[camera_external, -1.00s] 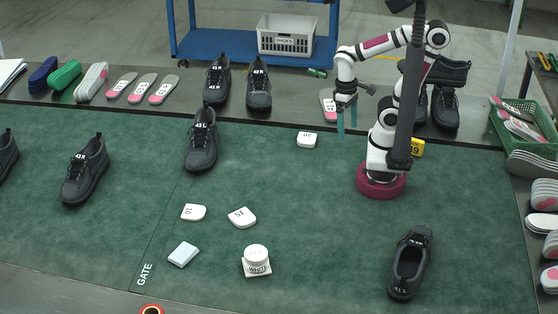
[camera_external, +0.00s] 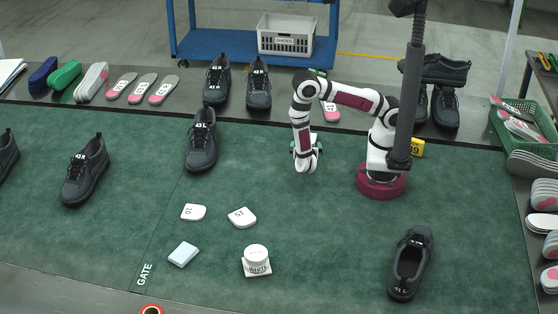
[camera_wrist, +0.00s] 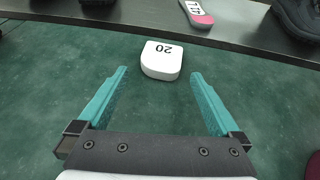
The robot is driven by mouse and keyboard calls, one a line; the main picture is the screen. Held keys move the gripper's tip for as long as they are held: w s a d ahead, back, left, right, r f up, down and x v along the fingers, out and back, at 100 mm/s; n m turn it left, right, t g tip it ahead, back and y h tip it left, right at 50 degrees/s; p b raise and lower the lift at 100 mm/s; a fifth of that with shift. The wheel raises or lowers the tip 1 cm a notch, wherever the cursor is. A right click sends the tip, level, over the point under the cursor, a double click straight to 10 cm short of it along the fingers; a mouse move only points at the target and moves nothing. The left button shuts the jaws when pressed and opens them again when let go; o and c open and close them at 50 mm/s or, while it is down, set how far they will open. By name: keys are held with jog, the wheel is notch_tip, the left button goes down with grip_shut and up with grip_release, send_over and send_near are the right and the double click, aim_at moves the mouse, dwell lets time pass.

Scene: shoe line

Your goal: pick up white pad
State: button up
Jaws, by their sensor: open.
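A white pad marked 20 (camera_wrist: 161,60) lies on the green mat in the wrist view, just beyond the fingertips and between their lines. My gripper (camera_wrist: 158,72) is open and empty, with its two teal fingers spread apart. In the external view my gripper (camera_external: 306,152) hangs over the mat near the back edge, and the arm hides most or all of that pad there. Two more white pads, marked 10 (camera_external: 193,212) and 15 (camera_external: 242,217), lie on the mat at front left.
Dark shoes stand at left (camera_external: 86,171), centre (camera_external: 201,140) and front right (camera_external: 410,264). An insole (camera_wrist: 196,13) lies on the grey ledge behind the pad. The mat around the pad is clear.

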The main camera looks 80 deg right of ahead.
jog(key=x, duration=0.6)
jog(key=shift+s+d+f, duration=0.1)
jog(key=shift+s+d, duration=0.1)
jog(key=shift+d, duration=0.05)
jog(key=c, duration=1.2)
